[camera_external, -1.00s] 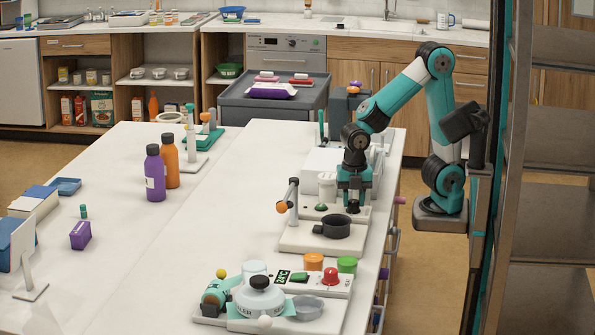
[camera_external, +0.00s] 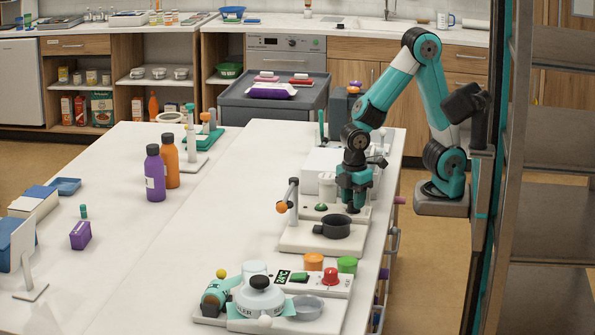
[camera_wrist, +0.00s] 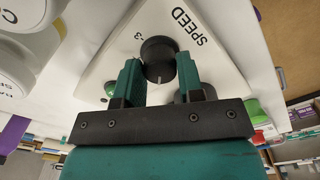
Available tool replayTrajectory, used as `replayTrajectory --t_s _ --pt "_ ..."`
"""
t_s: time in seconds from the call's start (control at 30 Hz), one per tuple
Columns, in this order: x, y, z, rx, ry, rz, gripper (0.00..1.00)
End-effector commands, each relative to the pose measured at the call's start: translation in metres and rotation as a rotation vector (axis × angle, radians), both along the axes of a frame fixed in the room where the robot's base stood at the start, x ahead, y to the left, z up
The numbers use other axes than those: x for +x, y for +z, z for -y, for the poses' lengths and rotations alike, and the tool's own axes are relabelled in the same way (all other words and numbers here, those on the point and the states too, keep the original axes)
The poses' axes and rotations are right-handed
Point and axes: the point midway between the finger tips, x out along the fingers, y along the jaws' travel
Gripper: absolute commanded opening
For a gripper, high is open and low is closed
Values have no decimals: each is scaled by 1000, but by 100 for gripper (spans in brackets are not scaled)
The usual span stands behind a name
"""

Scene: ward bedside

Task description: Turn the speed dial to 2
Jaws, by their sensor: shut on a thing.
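The speed dial (camera_wrist: 158,50) is a black round knob on a white panel (camera_wrist: 110,65). In the wrist view it sits between the two green fingers of my gripper (camera_wrist: 159,66), which are shut on its sides. A pale pointer line shows on the dial's side nearest my gripper. The word SPEED and a mark "3" are printed on the panel beyond the dial; I see no "2", and other marks are hidden. In the external view my gripper (camera_external: 353,203) points down at the rear right of a white device (camera_external: 300,238), and it hides the dial.
A second device (camera_external: 335,284) with coloured knobs stands nearer the camera.

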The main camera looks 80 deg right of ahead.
Motion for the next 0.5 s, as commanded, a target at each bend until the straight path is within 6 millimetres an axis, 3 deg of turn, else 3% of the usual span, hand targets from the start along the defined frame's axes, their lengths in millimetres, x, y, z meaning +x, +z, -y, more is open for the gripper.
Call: replayTrajectory --t_s 0.5 --pt "1 3 0 -1 -491 1 11"
